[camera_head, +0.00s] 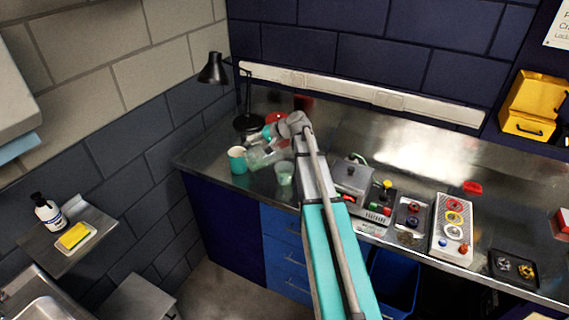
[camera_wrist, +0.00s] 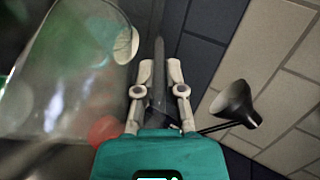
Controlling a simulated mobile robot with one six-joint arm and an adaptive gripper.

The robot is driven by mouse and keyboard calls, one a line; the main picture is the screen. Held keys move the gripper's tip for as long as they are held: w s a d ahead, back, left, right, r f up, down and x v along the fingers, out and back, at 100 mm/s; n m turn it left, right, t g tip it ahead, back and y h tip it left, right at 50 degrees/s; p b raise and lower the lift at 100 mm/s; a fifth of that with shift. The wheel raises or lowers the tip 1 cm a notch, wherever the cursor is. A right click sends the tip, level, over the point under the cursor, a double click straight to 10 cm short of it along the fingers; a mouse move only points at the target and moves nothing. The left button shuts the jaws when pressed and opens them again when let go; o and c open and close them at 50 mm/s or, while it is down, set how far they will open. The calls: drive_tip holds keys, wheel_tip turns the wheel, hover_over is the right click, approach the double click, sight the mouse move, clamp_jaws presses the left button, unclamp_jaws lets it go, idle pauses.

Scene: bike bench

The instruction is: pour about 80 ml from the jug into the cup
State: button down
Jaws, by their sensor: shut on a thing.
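The clear glass jug (camera_head: 262,157) is tilted, its left end close beside the teal cup (camera_head: 237,163) near the bench's left end. My gripper (camera_head: 266,138) is shut on the jug, seemingly at its handle. In the wrist view the jug (camera_wrist: 65,75) fills the left side, and my fingertips (camera_wrist: 160,66) close on a narrow grey part. The cup stands upright; its inside and any liquid level cannot be made out. I cannot tell whether liquid is flowing.
A pale green tumbler (camera_head: 284,174) stands right of the jug. A black lamp (camera_head: 213,70) and a red item (camera_head: 277,118) are behind; the lamp also shows in the wrist view (camera_wrist: 235,103). A grey lidded box (camera_head: 351,175) and button panels (camera_head: 453,222) stand to the right.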

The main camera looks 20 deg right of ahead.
drive_tip(key=shift+f, duration=0.1)
idle(0.6)
drive_tip(key=shift+w+a+f+g+h, duration=0.2)
drive_tip(key=shift+a+f+g+h, duration=0.1)
drive_tip(key=shift+a+f+h, duration=0.4)
drive_tip(key=shift+a+f+n+h+p, duration=0.1)
drive_tip(key=shift+f+n+h+p, duration=0.15)
drive_tip(key=shift+p, duration=0.2)
drive_tip(key=shift+w, duration=0.1)
drive_tip(key=shift+a+h+p, duration=0.2)
drive_tip(key=shift+h+p, duration=0.1)
drive_tip(key=shift+h, duration=0.15)
